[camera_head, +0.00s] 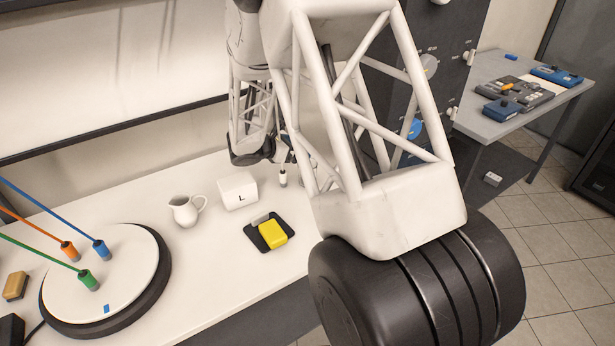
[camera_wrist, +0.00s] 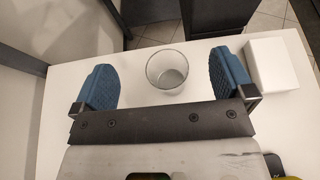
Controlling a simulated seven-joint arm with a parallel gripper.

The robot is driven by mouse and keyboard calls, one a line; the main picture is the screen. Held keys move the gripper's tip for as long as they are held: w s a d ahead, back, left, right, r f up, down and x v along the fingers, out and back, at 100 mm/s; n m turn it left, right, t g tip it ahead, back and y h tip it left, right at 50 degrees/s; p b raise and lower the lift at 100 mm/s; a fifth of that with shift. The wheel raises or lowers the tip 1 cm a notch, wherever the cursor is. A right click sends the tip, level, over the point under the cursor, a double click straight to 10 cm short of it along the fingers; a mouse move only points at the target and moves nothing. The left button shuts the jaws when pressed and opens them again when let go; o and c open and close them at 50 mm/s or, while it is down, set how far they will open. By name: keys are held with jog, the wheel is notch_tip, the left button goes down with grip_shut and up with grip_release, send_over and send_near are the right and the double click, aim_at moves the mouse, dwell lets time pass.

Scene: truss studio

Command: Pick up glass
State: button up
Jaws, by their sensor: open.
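The clear, empty-looking glass (camera_wrist: 167,72) stands upright on the white table in the wrist view. My gripper (camera_wrist: 163,64) is open, with one blue ridged finger to the left of the glass and one to the right. In the head view I cannot make out the glass; my arm covers part of the table there.
Nearby are a white pitcher (camera_head: 185,210) and a yellow block (camera_head: 273,232) on a dark pad. A round turntable (camera_head: 155,285) with colored connectors stands at left.

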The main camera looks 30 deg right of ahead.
notch_tip(320, 180, down, 6)
jog(key=shift+f, duration=0.15)
dwell(0.3)
jog(key=shift+d, duration=0.1)
jog(key=shift+x, duration=2.4)
jog(key=c, duration=1.4)
